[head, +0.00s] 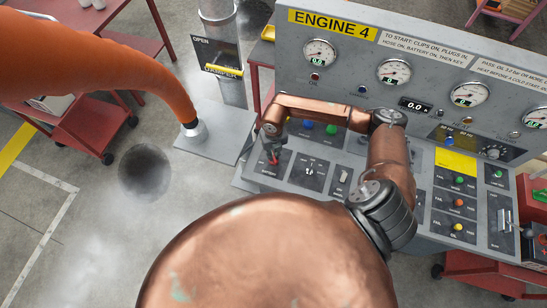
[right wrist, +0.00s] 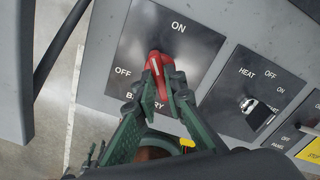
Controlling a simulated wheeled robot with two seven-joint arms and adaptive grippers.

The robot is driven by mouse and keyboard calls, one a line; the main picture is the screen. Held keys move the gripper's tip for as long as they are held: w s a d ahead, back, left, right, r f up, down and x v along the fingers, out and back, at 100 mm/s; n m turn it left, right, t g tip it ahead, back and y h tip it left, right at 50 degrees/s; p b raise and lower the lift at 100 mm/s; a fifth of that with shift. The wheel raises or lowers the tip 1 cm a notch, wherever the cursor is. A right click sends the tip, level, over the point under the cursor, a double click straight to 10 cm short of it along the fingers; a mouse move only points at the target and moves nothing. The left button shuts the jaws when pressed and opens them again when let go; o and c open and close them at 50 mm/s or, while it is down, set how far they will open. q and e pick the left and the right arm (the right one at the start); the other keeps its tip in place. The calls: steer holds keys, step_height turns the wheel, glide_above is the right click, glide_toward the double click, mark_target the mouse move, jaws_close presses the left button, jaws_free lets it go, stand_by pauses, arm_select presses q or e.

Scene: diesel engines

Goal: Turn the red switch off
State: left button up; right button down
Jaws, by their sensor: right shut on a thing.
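The red switch (right wrist: 155,63) sits on the dark BATTERY plate (right wrist: 201,45) at the left end of the engine panel. ON is printed above it and OFF to its left. The switch's red handle stands roughly upright in the right wrist view, tilted a little to the left. My right gripper (right wrist: 159,86) is shut on the switch, with a green finger on each side of it. In the head view the red switch (head: 275,158) shows just below my right gripper (head: 272,146). My left gripper is not in view.
A HEAT switch (right wrist: 250,104) is on the plate to the right. The console (head: 262,183) carries several more plates and buttons, with gauges behind. A thick orange hose (head: 110,70) arches in from the left. Red carts (head: 75,125) stand at the left on open floor.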

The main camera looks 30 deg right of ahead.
mark_target(274, 156)
steer(key=n+b, duration=0.6)
steer(key=shift+f, duration=0.2)
steer(key=shift+r+n+b, duration=0.2)
steer(key=shift+n+b, duration=1.85)
steer(key=shift+n, duration=0.15)
steer(key=c, duration=2)
jaws_free()
step_height(274, 156, up, 12)
steer(key=shift+r, duration=0.1)
